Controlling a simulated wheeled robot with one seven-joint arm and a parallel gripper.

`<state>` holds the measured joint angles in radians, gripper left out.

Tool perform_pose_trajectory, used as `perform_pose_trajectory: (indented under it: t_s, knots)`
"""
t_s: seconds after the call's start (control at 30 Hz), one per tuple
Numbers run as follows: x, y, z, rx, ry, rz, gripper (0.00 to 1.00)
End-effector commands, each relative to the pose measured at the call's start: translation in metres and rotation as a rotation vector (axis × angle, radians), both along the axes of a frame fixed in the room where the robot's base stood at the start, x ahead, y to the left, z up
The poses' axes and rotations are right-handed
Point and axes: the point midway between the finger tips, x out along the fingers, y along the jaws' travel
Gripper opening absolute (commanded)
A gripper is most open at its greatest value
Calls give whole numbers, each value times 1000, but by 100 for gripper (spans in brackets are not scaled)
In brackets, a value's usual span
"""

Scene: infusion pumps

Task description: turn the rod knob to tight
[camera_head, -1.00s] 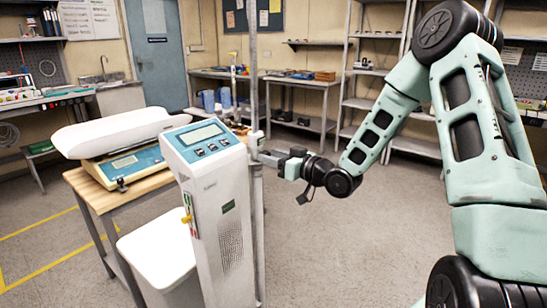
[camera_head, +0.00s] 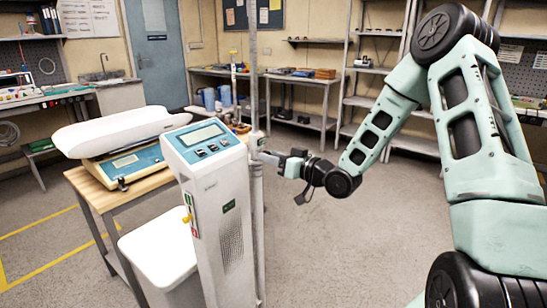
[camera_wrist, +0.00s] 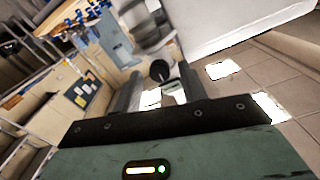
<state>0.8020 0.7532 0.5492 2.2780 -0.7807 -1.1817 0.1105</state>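The white and blue pump (camera_head: 212,215) stands upright beside a thin vertical pole (camera_head: 257,215). In the head view my gripper (camera_head: 270,157) reaches left to the pole, just behind the pump's right side; its fingertips are hard to make out there. In the wrist view a small dark round knob (camera_wrist: 160,71) sits between the two grey fingers of my gripper (camera_wrist: 161,88). The fingers look apart, with gaps on both sides of the knob, so contact is not visible. The knob's turn position cannot be read. In the head view the knob cannot be made out.
A wooden-topped table (camera_head: 150,187) with a white-topped scale (camera_head: 125,160) stands left of the pump. A white bin (camera_head: 160,250) is at the pump's left. Shelves and benches line the back wall. The floor (camera_head: 350,250) right of the pump is clear.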

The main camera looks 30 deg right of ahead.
Motion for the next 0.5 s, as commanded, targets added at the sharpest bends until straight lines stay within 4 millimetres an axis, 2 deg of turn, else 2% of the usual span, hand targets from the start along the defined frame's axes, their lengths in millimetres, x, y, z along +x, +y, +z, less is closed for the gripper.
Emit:
perform_pose_trajectory:
  t_s: [0.33, 0.5]
  knots:
    - [-2, -1, 0, -1, 0, -1, 45]
    - [-21, -10, -1, -2, 0, -3, 45]
